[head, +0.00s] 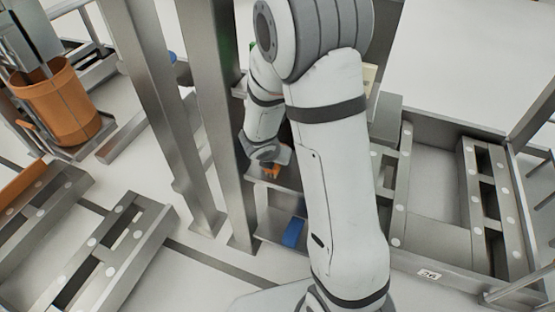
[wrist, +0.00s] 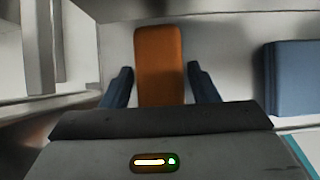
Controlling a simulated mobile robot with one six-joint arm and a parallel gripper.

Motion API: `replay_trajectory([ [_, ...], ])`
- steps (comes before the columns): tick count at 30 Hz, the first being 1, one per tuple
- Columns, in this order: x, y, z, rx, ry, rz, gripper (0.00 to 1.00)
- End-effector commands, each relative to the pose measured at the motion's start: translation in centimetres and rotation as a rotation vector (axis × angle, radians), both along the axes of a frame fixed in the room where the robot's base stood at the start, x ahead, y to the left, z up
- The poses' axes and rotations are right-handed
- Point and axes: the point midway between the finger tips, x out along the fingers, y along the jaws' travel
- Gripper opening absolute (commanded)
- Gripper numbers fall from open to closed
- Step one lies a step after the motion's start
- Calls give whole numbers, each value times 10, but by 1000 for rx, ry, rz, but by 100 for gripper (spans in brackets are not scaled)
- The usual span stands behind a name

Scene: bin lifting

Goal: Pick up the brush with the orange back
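The brush with the orange back (wrist: 159,62) lies on a light shelf surface in the wrist view, its long side running away from me. My gripper (wrist: 160,88) is open, with one dark finger on each side of the brush's near part and a gap visible on both sides. In the head view the orange of the brush (head: 272,171) shows just below my gripper (head: 268,158); most of it is hidden there. I cannot tell how far the fingertips are above the shelf.
A blue block-like item (wrist: 296,78) lies to the right of the brush. Another blue item (head: 293,232) sits on a lower shelf. Metal uprights (head: 232,120) stand close left of my arm. An orange bin (head: 58,105) stands at the far left.

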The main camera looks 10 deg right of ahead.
Motion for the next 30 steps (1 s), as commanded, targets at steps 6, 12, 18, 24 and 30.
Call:
replay_trajectory([
  [6, 0, 0, 0, 0, 0, -1, 36],
  [12, 0, -1, 0, 0, 0, -1, 20],
  [18, 0, -1, 0, 0, 0, -1, 17],
  [24, 0, -1, 5, -1, -1, -1, 17],
  [30, 0, -1, 25, 1, -2, -3, 17],
])
